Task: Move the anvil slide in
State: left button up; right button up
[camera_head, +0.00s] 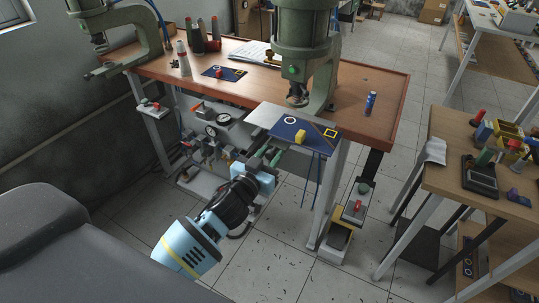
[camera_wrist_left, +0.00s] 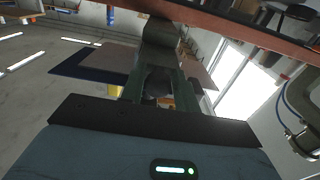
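Under the right green press (camera_head: 305,45), a flat grey plate with a dark blue panel (camera_head: 292,131) sticks out past the bench's front edge. It looks like the anvil slide. My right gripper is not in view.
The wooden bench (camera_head: 375,90) holds a second press (camera_head: 120,30), bottles and a blue can (camera_head: 370,103). Gauges and valves (camera_head: 212,132) sit below the bench at left. Foot pedals (camera_head: 352,210) stand by the right leg. A side table (camera_head: 440,150) stands at right.

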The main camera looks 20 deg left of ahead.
pick_arm(q)
jog(key=o, duration=0.3)
jog(key=shift+s, duration=0.1)
jog(key=s, duration=0.6)
jog(key=shift+s+a, duration=0.15)
jog(key=shift+a, duration=0.1)
jog(key=shift+s, duration=0.7)
jog(key=shift+b, duration=0.3)
